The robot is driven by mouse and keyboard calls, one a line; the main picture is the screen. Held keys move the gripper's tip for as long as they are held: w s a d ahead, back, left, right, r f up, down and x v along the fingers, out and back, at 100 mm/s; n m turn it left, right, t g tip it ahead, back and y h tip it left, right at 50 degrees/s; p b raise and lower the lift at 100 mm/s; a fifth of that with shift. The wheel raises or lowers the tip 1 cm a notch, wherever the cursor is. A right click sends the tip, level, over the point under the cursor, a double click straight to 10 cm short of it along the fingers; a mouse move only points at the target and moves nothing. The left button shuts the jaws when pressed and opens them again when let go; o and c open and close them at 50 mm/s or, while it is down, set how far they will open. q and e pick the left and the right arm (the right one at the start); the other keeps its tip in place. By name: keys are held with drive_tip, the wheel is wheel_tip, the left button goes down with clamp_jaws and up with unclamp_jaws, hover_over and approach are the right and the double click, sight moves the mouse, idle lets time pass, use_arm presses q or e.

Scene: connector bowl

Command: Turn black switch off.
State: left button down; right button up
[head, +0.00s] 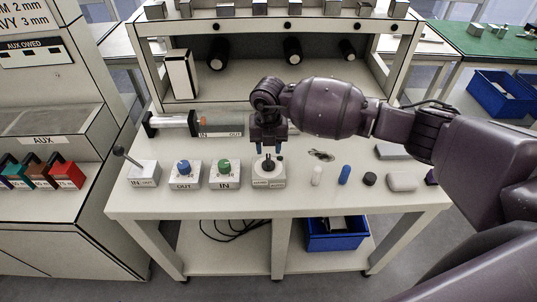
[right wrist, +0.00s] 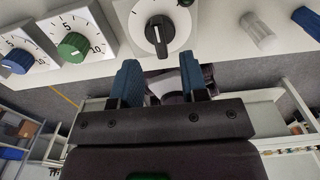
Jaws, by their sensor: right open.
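The black switch (head: 268,166) sits on a white box near the front of the table. In the right wrist view the black switch (right wrist: 159,30) is a round dial with a raised bar and a white pointer line. My right gripper (head: 270,150) hangs fingers-down just above and behind the switch. In the right wrist view the blue fingers of my right gripper (right wrist: 162,62) are apart with nothing between them, close to the dial but not around it. Its labels are too small to read. My left gripper is not in view.
To the left stand a green knob box (head: 224,173), a blue knob box (head: 184,173) and a lever box (head: 143,174). To the right lie a white cylinder (head: 317,175), a blue cylinder (head: 344,174) and a black cap (head: 370,179). A shelf (head: 285,85) stands behind.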

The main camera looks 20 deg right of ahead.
sight(268, 159)
wheel_tip(268, 159, up, 6)
drive_tip(key=shift+f, duration=0.15)
idle(0.6)
